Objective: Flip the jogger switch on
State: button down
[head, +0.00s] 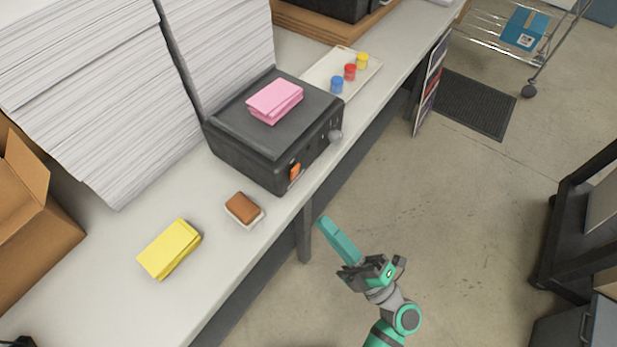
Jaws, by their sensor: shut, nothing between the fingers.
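The jogger (265,145) is a black box on the light grey bench, with a pink stack of paper (275,101) on its top. Its front side carries an orange switch (295,171) near the lower corner and a grey knob (335,136) to the right. I cannot tell which way the switch is set. My gripper (323,222) has teal fingers, shut and empty. It is in front of the bench edge, below and to the right of the switch in the picture, apart from it.
On the bench (215,270) are a yellow paper stack (169,249), a brown block on a small white dish (243,209), and a tray (325,68) with small coloured pots. Tall white paper stacks (85,90) stand behind. Dark carts are at right; the floor (460,230) between is open.

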aim_at(296, 171)
jog(key=w+d+f+n+g+h, duration=0.1)
jog(key=w+d+f+n+g, duration=0.2)
jog(key=d, duration=0.4)
jog(key=shift+w+n+g, duration=0.5)
jog(key=shift+w+g, duration=0.45)
jog(key=shift+g, duration=0.05)
jog(key=shift+a, duration=0.1)
jog(key=x, duration=1.3)
jog(key=shift+w+a, duration=0.35)
jog(key=shift+a, duration=0.05)
jog(key=shift+r, duration=0.1)
